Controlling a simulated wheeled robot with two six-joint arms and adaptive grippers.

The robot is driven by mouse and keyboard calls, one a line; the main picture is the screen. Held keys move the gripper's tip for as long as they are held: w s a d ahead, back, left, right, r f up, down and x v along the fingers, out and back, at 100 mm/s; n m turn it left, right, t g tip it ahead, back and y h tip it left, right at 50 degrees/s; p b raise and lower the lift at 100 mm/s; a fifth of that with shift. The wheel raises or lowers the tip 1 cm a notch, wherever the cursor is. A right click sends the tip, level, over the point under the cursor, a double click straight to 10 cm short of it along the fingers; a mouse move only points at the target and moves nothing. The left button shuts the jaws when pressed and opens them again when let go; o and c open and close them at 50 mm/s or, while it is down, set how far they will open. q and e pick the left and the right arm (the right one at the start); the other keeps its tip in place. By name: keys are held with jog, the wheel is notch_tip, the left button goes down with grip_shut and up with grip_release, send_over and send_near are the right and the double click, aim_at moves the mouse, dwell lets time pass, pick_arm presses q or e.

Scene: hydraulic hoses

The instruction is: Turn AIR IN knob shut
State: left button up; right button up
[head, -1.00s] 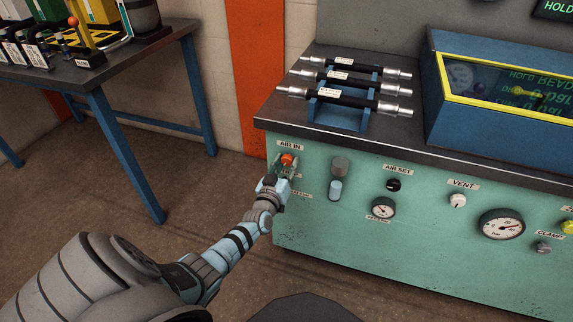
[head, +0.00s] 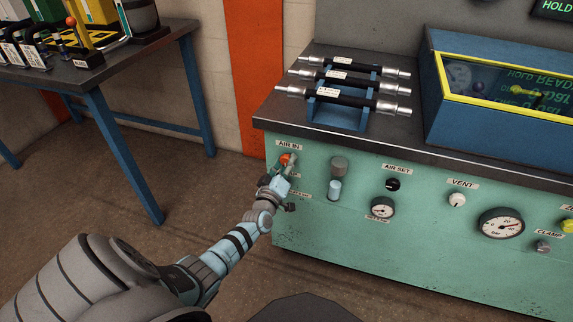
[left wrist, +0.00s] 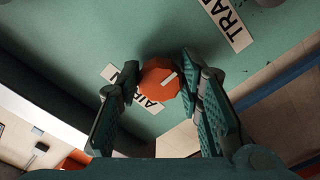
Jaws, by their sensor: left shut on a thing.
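The orange AIR IN knob (head: 285,158) is on the left end of the green bench's front panel, under its AIR IN label (head: 289,146). My left gripper (head: 282,165) is at the knob. In the left wrist view the orange knob (left wrist: 160,78) sits between the two fingertips of my left gripper (left wrist: 160,85), which is shut on it. My right gripper is not in view.
The green bench (head: 420,245) carries a black AIR SET knob (head: 393,184), a white VENT knob (head: 457,200) and gauges to the right. Hoses (head: 345,88) lie on a blue rack on top. A side table (head: 120,65) stands at the left.

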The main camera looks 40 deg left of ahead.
pick_arm(q)
jog(key=shift+f, duration=0.1)
jog(key=o, duration=1.2)
jog(key=shift+c, duration=0.2)
jog(key=shift+s, duration=0.1)
jog(key=v, duration=1.2)
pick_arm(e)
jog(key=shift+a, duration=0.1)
pick_arm(q)
jog(key=shift+d, duration=0.15)
